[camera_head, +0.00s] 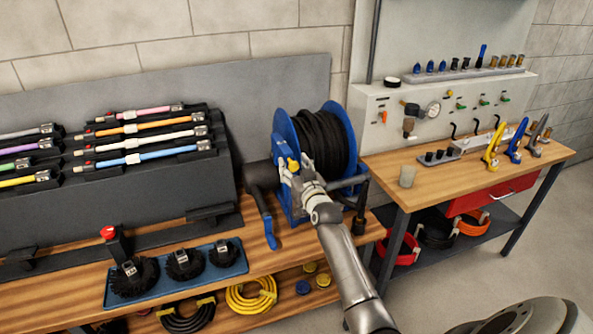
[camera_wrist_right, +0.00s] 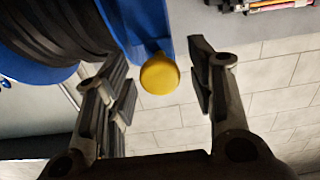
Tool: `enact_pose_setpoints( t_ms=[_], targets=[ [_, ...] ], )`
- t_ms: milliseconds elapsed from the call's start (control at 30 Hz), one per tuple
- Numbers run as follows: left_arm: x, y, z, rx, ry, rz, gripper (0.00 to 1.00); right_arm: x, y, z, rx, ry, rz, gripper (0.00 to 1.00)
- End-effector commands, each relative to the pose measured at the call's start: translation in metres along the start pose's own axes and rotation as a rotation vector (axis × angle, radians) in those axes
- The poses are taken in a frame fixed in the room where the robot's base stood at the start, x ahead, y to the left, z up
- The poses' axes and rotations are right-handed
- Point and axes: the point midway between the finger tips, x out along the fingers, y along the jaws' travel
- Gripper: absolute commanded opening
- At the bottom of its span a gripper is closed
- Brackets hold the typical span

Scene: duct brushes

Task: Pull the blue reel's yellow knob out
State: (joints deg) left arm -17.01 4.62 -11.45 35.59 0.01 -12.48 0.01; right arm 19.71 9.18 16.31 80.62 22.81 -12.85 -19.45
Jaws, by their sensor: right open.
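The blue reel (camera_head: 284,132) stands on the wooden bench with black hose (camera_head: 325,140) wound on it. Its yellow knob (camera_head: 293,164) shows on the near side of the reel. My right gripper (camera_head: 291,176) is at the knob, partly covering the reel's near side. In the right wrist view the round yellow knob (camera_wrist_right: 159,75) sits between the two open fingers, with a gap on either side. The reel's blue frame (camera_wrist_right: 138,25) is behind it. My left gripper is not in view.
A crank with a blue grip (camera_head: 269,232) hangs left of my right gripper. A rack of coloured rods (camera_head: 150,150) and a blue tray of black brushes (camera_head: 235,268) are to the left. A workbench (camera_head: 405,195) with gauge and tools stands right.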

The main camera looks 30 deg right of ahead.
Motion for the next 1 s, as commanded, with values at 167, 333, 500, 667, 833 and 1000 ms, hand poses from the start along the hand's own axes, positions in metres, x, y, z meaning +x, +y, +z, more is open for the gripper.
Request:
enact_pose_setpoints(
  t_ms=[167,333,500,667,833,1000],
  targets=[
    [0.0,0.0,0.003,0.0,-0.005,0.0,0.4,-0.011,0.0,0.001,0.0,0.0,0.0,0.5],
    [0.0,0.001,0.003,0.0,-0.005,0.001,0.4,-0.037,0.0,0.002,0.0,-0.002,0.0,0.5],
    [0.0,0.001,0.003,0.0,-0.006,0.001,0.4,-0.068,0.0,0.002,0.0,-0.003,0.0,0.5],
    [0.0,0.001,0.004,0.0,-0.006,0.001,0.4,-0.095,0.001,0.002,0.0,-0.002,0.0,0.5],
    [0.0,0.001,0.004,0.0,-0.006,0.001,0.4,-0.113,0.001,0.002,0.001,-0.003,0.001,0.5],
    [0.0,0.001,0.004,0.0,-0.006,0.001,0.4,-0.12,0.001,0.001,0.0,-0.002,0.001,0.5]
  ],
)
